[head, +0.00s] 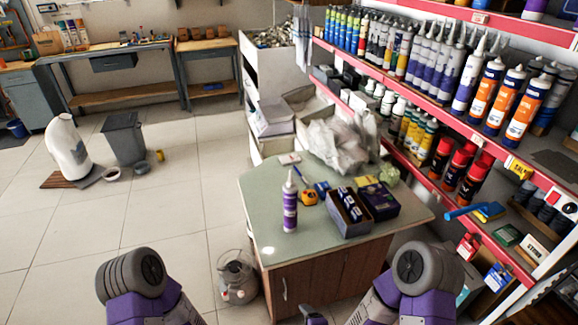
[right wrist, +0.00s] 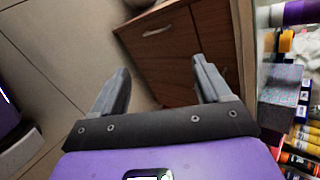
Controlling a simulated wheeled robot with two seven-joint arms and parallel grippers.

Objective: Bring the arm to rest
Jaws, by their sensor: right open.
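My right gripper (right wrist: 160,78) shows in the right wrist view with its two grey fingers spread wide and nothing between them. It is in front of the brown cabinet doors below the counter, over the tiled floor. In the head view my right arm comes in at the bottom right, bent, with its grey and purple joint near the counter's front right corner. My left arm shows at the bottom left as a similar joint over bare floor. My left gripper is out of view.
A counter (head: 262,213) holds a purple cartridge (head: 290,203), a yellow tape measure (head: 308,198) and dark boxes (head: 349,215). Shelves full of tubes rise at right, with a blue-handled tool (head: 463,211) jutting out.

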